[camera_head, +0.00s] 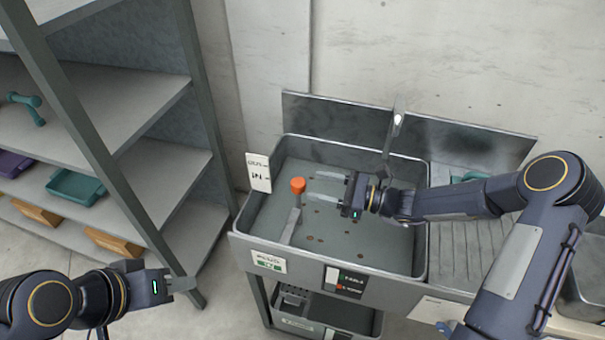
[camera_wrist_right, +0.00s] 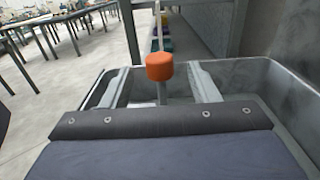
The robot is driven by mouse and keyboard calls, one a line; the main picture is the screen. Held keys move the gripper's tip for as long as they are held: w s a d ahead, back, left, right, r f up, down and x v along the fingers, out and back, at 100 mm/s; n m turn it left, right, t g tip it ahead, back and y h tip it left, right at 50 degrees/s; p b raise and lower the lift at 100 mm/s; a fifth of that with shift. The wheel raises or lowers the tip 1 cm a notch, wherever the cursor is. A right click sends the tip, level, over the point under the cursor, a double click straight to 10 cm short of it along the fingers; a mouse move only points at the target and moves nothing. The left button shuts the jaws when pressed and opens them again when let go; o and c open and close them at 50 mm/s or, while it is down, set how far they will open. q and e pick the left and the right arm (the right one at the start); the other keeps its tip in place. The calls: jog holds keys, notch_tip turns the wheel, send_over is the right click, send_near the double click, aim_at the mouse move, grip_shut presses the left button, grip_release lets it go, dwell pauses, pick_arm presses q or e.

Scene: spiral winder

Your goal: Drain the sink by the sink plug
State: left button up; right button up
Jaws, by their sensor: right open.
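The sink plug is an upright grey standpipe with an orange cap (camera_head: 298,185), standing in the left part of the grey sink basin (camera_head: 360,250). My right gripper (camera_head: 318,186) is open over the basin, its fingers pointing left toward the cap. In the right wrist view the orange cap (camera_wrist_right: 159,67) shows between the two fingers, near their tips, with no finger seen touching it. My left gripper (camera_head: 180,284) is at the lower left, over the floor, away from the sink; its jaw opening cannot be made out.
A tall faucet (camera_head: 393,130) rises at the back of the basin, close to my right wrist. A ribbed drainboard (camera_head: 470,250) lies right of the basin. A shelf rack (camera_head: 150,150) with tools and trays stands at the left. A white card (camera_head: 258,172) sits on the basin's left rim.

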aim_at(298, 182)
jog(key=x, duration=0.6)
jog(key=shift+a+p, duration=0.15)
jog(key=shift+p, duration=0.25)
jog(key=shift+c, duration=0.3)
